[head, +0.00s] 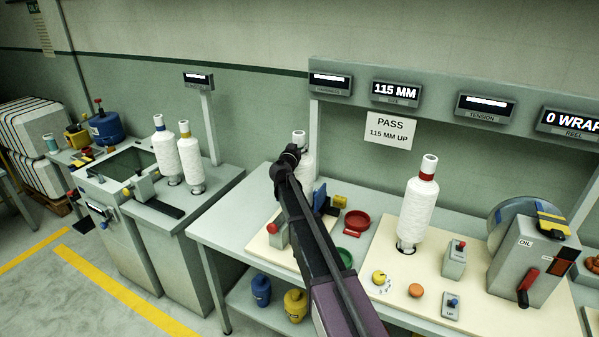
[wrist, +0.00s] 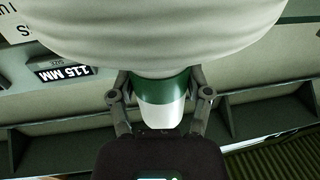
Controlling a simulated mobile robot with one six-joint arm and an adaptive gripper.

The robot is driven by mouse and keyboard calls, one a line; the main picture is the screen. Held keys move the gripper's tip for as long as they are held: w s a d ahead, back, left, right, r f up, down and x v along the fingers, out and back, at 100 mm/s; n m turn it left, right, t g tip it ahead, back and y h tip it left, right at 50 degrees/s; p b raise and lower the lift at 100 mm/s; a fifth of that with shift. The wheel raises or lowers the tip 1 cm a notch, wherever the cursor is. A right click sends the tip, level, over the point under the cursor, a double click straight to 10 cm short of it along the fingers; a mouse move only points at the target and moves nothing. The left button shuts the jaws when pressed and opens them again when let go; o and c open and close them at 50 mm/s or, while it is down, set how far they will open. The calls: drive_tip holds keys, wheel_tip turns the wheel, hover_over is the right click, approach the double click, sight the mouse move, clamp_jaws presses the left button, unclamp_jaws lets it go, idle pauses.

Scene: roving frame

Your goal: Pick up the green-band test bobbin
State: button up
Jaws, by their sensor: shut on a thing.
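The green-band test bobbin (wrist: 158,86) shows in the wrist view as a white tube end, a green band and a wide white wound body. My gripper (wrist: 160,97) has a finger on each side of it at the green band and is shut on it. In the head view the bobbin's white top (head: 299,136) stands upright behind my gripper (head: 289,157). My arm hides its lower part, so I cannot tell whether its base touches the stand. A display (head: 396,93) reads 115 MM.
A red-band bobbin (head: 418,205) stands on the right board, near a grey crank machine (head: 527,260). Blue-band (head: 165,148) and yellow-band (head: 190,157) bobbins stand on the left bench. A red dish (head: 357,222) and green dish (head: 345,257) lie right of my arm.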

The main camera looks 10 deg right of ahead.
drive_tip(key=shift+w+r, duration=0.1)
drive_tip(key=shift+r, duration=0.05)
wheel_tip(320, 180, up, 10)
drive_tip(key=p, duration=1)
drive_tip(key=shift+f, duration=0.2)
drive_tip(key=shift+r, duration=0.2)
idle(0.6)
